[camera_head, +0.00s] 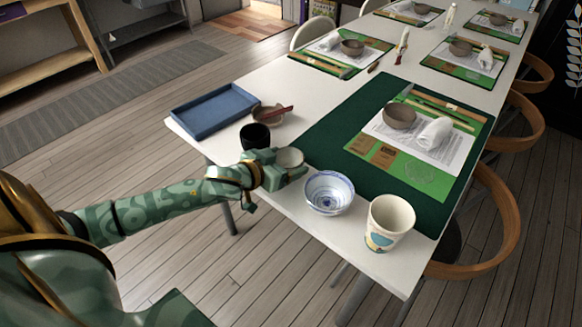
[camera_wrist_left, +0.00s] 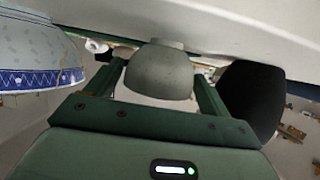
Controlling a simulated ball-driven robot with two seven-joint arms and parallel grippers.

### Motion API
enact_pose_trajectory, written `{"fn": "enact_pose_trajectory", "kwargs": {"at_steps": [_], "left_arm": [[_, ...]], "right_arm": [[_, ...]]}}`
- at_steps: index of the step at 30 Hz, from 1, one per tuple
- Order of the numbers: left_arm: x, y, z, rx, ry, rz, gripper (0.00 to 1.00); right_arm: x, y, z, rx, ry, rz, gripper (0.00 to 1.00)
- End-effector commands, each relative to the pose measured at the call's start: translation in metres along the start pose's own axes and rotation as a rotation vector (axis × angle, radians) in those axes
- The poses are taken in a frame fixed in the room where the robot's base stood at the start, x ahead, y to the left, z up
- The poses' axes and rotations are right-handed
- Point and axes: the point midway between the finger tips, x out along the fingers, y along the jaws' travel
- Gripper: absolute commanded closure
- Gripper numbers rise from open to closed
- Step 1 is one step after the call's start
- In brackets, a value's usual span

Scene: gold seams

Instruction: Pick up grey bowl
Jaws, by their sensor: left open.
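A small grey bowl (camera_head: 290,157) stands near the table's front edge, between a black cup (camera_head: 255,136) and a blue-and-white bowl (camera_head: 329,192). My left gripper (camera_head: 284,170) is open at the bowl, low over the table edge. In the left wrist view, which appears upside down, the grey bowl (camera_wrist_left: 160,70) sits between the two green fingers, one on each side. I cannot tell whether the fingers touch it. The gripper body hides part of the bowl. My right gripper is not in view.
The blue-and-white bowl (camera_wrist_left: 35,55) and black cup (camera_wrist_left: 250,98) flank the fingers closely. A patterned cup (camera_head: 389,222) stands to the right. Behind are a blue tray (camera_head: 213,112), a small brown dish (camera_head: 268,115) and a green mat (camera_head: 325,133) bearing another bowl (camera_head: 398,115).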

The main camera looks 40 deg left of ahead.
Motion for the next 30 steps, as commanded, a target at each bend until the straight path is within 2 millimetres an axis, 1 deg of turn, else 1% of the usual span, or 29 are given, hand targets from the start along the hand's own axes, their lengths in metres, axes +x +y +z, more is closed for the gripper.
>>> {"fn": "enact_pose_trajectory", "kwargs": {"at_steps": [1,3,10,11,12,14,15,22,25,29,30], "left_arm": [[0.009,0.000,0.005,-0.001,-0.004,0.000,0.19],[0.015,0.000,0.004,0.000,-0.003,0.000,0.19],[0.015,0.000,0.001,0.000,-0.001,0.000,0.19],[0.015,0.000,0.001,0.000,-0.001,0.000,0.24],[0.015,0.000,0.001,0.000,-0.001,0.000,0.35],[0.015,0.001,0.001,0.000,-0.001,0.000,0.52],[0.015,0.000,0.001,0.000,-0.001,0.000,0.54],[0.015,0.001,0.001,-0.001,-0.001,0.000,0.54],[0.013,0.001,-0.003,-0.001,0.000,0.000,0.55],[0.008,0.000,-0.017,0.000,0.003,0.000,0.55],[0.005,0.000,-0.024,0.000,0.005,0.000,0.55]], "right_arm": [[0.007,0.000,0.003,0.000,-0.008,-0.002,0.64],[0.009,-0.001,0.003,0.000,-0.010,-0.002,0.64],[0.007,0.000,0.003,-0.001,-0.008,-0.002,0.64],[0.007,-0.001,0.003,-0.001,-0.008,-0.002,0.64],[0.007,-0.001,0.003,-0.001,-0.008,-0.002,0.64],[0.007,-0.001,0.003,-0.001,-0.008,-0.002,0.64],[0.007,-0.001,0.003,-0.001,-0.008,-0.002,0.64],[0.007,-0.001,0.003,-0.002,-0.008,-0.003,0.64],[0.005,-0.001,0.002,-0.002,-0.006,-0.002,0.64],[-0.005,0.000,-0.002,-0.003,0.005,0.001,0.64],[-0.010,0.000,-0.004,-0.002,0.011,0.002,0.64]]}}
